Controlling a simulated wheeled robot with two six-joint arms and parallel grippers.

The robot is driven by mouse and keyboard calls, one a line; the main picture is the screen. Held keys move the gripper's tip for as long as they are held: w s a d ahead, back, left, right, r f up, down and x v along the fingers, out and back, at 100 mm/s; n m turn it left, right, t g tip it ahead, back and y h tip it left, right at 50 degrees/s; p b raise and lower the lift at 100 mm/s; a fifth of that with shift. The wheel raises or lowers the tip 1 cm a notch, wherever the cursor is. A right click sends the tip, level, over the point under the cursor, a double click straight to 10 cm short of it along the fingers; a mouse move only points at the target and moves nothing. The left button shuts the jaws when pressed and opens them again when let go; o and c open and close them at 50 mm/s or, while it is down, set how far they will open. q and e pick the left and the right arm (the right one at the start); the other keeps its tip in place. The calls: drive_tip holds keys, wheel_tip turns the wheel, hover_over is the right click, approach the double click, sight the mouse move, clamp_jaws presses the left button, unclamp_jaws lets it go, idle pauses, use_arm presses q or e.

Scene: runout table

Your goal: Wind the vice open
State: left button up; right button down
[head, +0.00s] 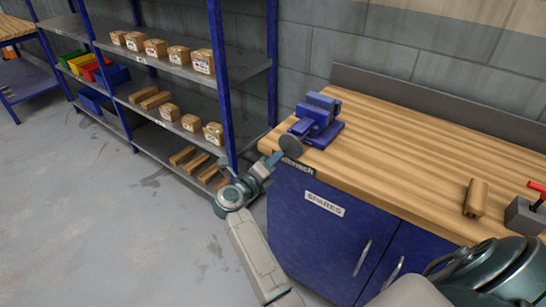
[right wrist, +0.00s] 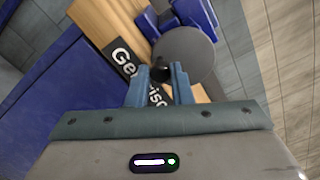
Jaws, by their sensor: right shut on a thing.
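The blue vice (head: 318,112) stands at the left end of the wooden bench top. A round grey handwheel (head: 290,146) faces out from its front, past the bench edge. In the right wrist view the handwheel (right wrist: 185,55) is a grey disc with a dark knob (right wrist: 160,72) near its rim. My right gripper (head: 272,160) is at the handwheel's near left side. In the right wrist view its fingers (right wrist: 160,85) are closed around the knob. The gap between the vice jaws is too small to judge. My left gripper is not in view.
The bench (head: 420,140) has a blue cabinet (head: 300,225) below. A wooden block (head: 475,198) and a grey fixture with a red handle (head: 524,214) sit on its right. A shelf rack (head: 225,90) with boxes stands left of the bench. The floor (head: 100,220) is clear.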

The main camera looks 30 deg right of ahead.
drive_tip(key=n+p, duration=0.2)
drive_tip(key=p, duration=0.1)
drive_tip(key=shift+s+d, duration=0.15)
drive_tip(key=shift+s, duration=0.1)
drive_tip(key=n+p, duration=0.1)
drive_tip(key=p, duration=0.1)
drive_tip(key=n+p, duration=0.1)
drive_tip(key=p, duration=0.1)
drive_tip(key=shift+s+d+r+n, duration=0.15)
drive_tip(key=shift+s+n, duration=0.1)
drive_tip(key=shift+n, duration=0.15)
drive_tip(key=shift+s+n+p, duration=0.1)
drive_tip(key=shift+n+p, duration=0.3)
drive_tip(key=shift+p, duration=0.2)
drive_tip(key=shift+f, duration=0.25)
